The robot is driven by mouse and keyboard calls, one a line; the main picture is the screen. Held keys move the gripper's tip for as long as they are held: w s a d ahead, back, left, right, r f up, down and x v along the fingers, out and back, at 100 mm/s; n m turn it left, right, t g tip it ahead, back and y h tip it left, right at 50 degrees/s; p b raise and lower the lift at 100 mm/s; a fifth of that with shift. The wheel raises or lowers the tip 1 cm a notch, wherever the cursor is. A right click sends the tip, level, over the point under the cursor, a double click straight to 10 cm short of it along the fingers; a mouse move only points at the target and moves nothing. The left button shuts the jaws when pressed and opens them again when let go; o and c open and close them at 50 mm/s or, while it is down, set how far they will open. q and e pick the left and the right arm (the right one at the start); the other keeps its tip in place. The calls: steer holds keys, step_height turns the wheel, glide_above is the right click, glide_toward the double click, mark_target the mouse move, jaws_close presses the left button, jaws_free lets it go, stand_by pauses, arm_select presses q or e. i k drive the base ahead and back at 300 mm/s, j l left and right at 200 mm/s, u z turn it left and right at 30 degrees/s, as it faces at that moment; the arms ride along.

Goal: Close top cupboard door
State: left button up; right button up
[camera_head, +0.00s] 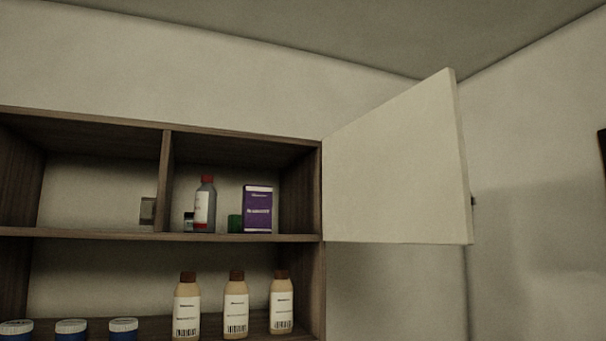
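The top cupboard door (395,170) is a plain cream panel. It stands wide open, swung out to the right from the right side of the wooden cupboard (322,192). A small dark knob (473,201) shows at the door's right edge, mostly hidden behind the panel. The upper shelf behind the doorway is open to view, with a vertical divider (164,180) in it. Neither of my grippers is in view.
The upper right compartment holds a grey bottle with a red cap (205,205), a purple box (257,210) and a green item (235,223). Below stand several tan bottles (236,308) and blue-and-white jars (71,330). Space in front looks clear.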

mark_target(396, 173)
steer(key=i+l+u, duration=0.25)
steer(key=l+u, duration=0.2)
steer(key=l, duration=0.15)
steer(key=i+l+u, duration=0.1)
steer(key=l+u, duration=0.35)
steer(key=l, duration=0.15)
steer(key=l+u, duration=0.45)
steer(key=l, duration=0.25)
